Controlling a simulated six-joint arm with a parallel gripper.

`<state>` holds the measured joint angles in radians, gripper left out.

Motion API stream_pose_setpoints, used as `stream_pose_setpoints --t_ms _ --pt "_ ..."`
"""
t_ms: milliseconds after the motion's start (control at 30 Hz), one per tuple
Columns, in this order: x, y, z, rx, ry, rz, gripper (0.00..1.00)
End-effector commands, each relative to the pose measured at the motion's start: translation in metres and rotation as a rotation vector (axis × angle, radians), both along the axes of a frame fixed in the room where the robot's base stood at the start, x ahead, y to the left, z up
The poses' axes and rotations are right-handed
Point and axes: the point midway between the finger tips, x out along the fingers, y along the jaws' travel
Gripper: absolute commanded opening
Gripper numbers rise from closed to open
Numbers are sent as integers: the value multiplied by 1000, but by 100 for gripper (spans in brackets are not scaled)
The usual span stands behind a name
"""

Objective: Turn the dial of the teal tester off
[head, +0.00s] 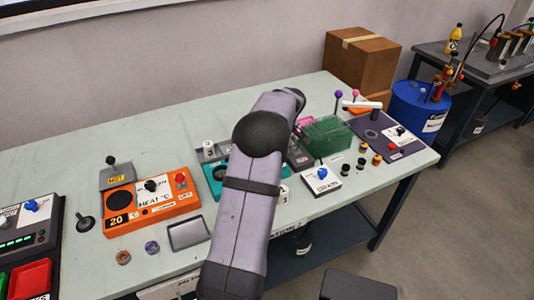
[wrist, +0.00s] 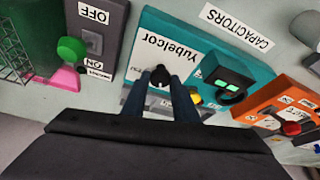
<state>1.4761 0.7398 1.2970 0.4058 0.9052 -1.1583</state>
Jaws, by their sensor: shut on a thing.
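The teal tester (wrist: 165,25) fills the middle of the wrist view, with a white panel lettered "Yubelcor" appearing upside down. In the head view only a part of the tester (head: 213,172) shows left of my arm, which covers the rest. My gripper (wrist: 160,80) reaches in from below in the wrist view. Its two dark fingers are shut on the black dial (wrist: 159,74) of the tester, one on each side. The dial's pointer direction is hard to tell. A yellow button (wrist: 195,97) and a dark unit with a green display (wrist: 224,80) sit beside it.
An orange heater (head: 150,205) stands left of the tester in the head view. A grey OFF/ON box (wrist: 94,38) with a green knob (wrist: 72,50) is close on the tester's other side. A green rack (head: 328,137) and a white box with a blue knob (head: 321,174) stand right of my arm.

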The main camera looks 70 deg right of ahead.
Motion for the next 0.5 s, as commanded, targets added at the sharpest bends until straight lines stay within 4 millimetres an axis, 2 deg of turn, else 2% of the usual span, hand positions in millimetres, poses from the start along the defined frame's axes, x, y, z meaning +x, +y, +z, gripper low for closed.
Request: stream_pose_setpoints --t_ms 500 --pt "-2 -4 1 1 3 425 4"
